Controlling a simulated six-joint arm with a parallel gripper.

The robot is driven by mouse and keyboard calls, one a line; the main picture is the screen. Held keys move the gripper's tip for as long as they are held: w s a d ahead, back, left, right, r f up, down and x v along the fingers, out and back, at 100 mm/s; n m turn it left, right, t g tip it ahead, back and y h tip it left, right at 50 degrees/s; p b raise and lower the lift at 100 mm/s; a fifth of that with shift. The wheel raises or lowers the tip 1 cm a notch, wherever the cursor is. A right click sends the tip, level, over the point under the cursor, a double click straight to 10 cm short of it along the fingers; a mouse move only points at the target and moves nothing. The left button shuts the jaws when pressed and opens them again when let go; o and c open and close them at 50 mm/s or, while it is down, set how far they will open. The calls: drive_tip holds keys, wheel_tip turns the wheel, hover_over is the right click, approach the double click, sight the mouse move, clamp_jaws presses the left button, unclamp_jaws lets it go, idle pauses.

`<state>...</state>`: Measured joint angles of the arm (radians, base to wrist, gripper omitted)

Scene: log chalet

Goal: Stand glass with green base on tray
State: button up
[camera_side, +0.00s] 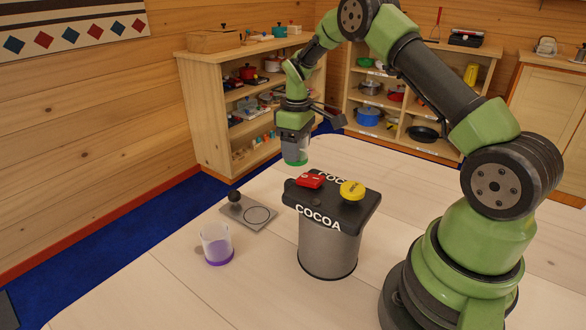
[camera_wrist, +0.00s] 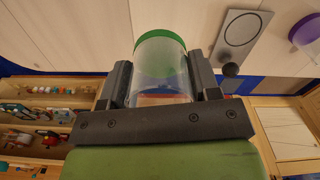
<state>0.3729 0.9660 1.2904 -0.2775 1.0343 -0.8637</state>
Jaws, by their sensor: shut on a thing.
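My gripper (camera_side: 294,136) is shut on the glass with the green base (camera_side: 295,156) and holds it upright in the air, above and behind the cocoa machine. In the wrist view the clear glass (camera_wrist: 161,68) sits between the two fingers of my gripper (camera_wrist: 160,85), its green base pointing away from the palm. The grey tray (camera_side: 264,228) lies on the table, left of the machine and apart from the held glass. It has a drawn ring and a dark round knob. It also shows in the wrist view (camera_wrist: 235,48), and its ring is empty.
A glass with a purple base (camera_side: 217,245) stands on the table in front of the tray. The cocoa machine (camera_side: 328,245), with a red and a yellow part on top, stands right of the tray. Shelves (camera_side: 215,110) are behind the table.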

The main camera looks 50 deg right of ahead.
drive_tip(key=w+a+r+n, duration=0.1)
drive_tip(key=a+r+n, duration=0.1)
drive_tip(key=a+n, duration=0.9)
drive_tip(key=m, duration=0.1)
hover_over(257, 215)
wheel_tip(257, 215, down, 5)
drive_tip(key=shift+f, duration=2.25)
drive_tip(key=o, duration=1)
drive_tip(key=shift+f, duration=0.1)
drive_tip(key=shift+c, duration=0.2)
